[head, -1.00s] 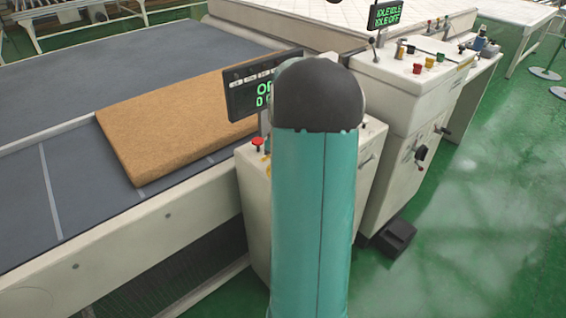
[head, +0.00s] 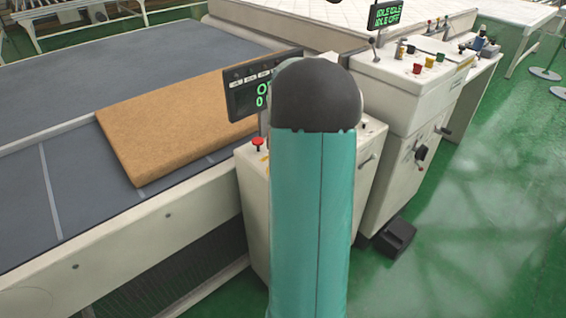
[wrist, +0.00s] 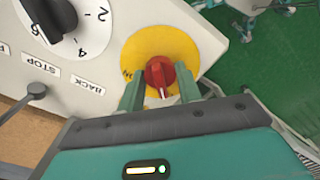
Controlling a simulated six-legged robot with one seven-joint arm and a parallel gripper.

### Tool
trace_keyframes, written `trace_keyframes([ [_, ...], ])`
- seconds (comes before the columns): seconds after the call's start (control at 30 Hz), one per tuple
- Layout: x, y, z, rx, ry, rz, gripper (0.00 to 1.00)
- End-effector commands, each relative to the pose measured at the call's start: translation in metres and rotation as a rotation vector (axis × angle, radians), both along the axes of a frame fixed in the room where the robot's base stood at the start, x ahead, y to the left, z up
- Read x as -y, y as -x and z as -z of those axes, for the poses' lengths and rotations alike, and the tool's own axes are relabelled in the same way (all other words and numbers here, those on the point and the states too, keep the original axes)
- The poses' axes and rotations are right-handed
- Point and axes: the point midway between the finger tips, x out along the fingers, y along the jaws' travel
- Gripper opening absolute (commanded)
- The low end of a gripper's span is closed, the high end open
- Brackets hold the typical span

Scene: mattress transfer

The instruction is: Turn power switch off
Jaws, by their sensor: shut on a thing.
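The power switch is a red rotary knob (wrist: 162,73) on a round yellow plate (wrist: 140,50), in the wrist view near the top middle. My gripper (wrist: 160,90) is at the knob, with one green finger on each side, shut on it. A white pointer mark shows on the knob's near side. In the head view my teal arm hides the gripper and the switch. The white control cabinet (head: 251,190) shows behind the arm.
A black numbered dial (wrist: 48,18), STOP and BACK labels and a small lever (wrist: 37,91) lie left of the knob. A display (head: 244,92) stands on the cabinet, near a red button (head: 257,143). A brown mattress (head: 175,125) lies on the conveyor (head: 90,185). Green floor is open at right.

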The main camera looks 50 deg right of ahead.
Motion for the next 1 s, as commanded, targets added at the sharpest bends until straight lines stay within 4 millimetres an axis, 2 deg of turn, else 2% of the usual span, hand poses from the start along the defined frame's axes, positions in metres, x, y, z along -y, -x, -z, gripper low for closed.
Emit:
trace_keyframes([
  [0.33, 0.000, 0.000, -0.001, 0.002, 0.003, -0.004, 0.12],
  [0.37, 0.000, 0.000, -0.001, 0.002, 0.003, -0.004, 0.38],
  [0.47, 0.000, 0.000, -0.001, 0.001, 0.002, -0.004, 0.56],
  [0.77, 0.000, 0.000, -0.001, 0.001, 0.001, -0.003, 0.56],
  [0.87, 0.000, 0.000, -0.008, 0.002, 0.003, -0.003, 0.56],
  [1.0, 0.000, -0.001, -0.030, 0.004, 0.004, -0.003, 0.56],
])
